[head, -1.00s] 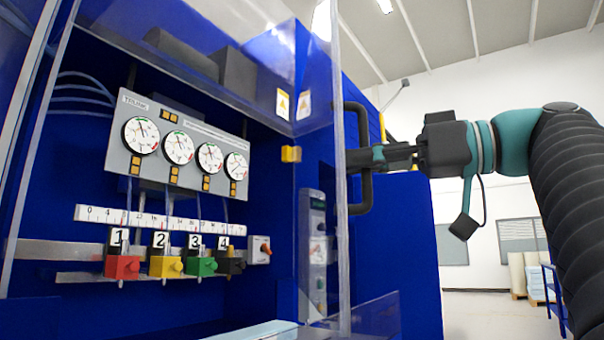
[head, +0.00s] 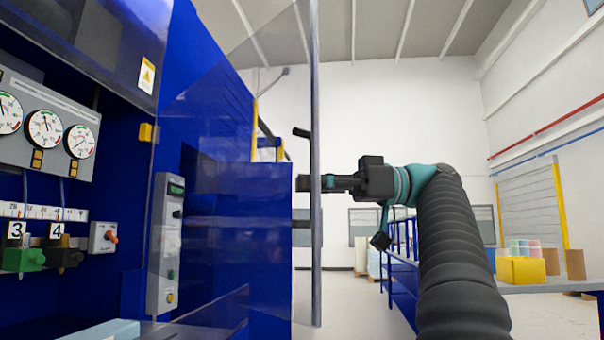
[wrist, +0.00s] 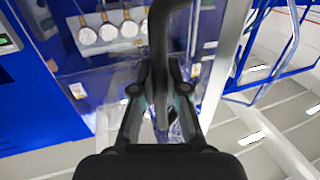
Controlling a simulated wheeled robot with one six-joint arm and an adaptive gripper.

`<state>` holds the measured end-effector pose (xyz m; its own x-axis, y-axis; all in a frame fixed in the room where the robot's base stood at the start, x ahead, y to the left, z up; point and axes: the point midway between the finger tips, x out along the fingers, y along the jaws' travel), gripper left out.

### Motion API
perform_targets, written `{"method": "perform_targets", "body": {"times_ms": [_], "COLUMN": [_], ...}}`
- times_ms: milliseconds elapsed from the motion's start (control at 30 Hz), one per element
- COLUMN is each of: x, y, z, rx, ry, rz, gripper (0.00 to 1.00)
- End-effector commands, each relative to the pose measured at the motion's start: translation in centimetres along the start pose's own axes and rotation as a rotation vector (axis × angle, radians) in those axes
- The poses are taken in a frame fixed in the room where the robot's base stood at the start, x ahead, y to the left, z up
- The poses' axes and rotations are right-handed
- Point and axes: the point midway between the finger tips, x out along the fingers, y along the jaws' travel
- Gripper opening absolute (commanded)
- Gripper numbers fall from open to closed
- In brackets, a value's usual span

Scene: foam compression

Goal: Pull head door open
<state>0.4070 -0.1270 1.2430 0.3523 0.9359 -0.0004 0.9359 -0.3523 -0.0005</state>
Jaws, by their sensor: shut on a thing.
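The head door is a clear panel with a grey metal edge post (head: 315,235), standing swung out from the front of the blue machine. Its black handle (head: 302,132) shows partly behind the post in the head view. In the wrist view the handle (wrist: 160,35) runs down as a dark bar between the fingers. My gripper (head: 328,183) is shut on the handle from the right side; in the wrist view its fingers (wrist: 160,80) lie on both sides of the bar. The post hides the exact contact in the head view.
The blue machine (head: 215,210) holds dial gauges (head: 45,128), numbered valves (head: 60,252) and a grey control panel (head: 165,245) at left. Blue railings (head: 400,285) and a bench with a yellow box (head: 520,269) stand at right. Open floor (head: 350,305) lies between.

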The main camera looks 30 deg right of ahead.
Motion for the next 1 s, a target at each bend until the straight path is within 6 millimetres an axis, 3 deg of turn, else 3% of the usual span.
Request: {"method": "perform_targets", "body": {"times_ms": [733, 800, 867, 1000], "x": [-0.66, -0.66, -0.64, -0.6], "y": [1.05, 1.05, 1.06, 1.08], "z": [0.09, 0.09, 0.08, 0.05], "rx": [0.0, 0.0, 0.0, 0.0], "ry": [-0.003, -0.003, -0.002, -0.002], "rz": [-0.044, -0.044, -0.044, -0.044], "gripper": [0.0, 0.25, 0.39, 0.39]}}
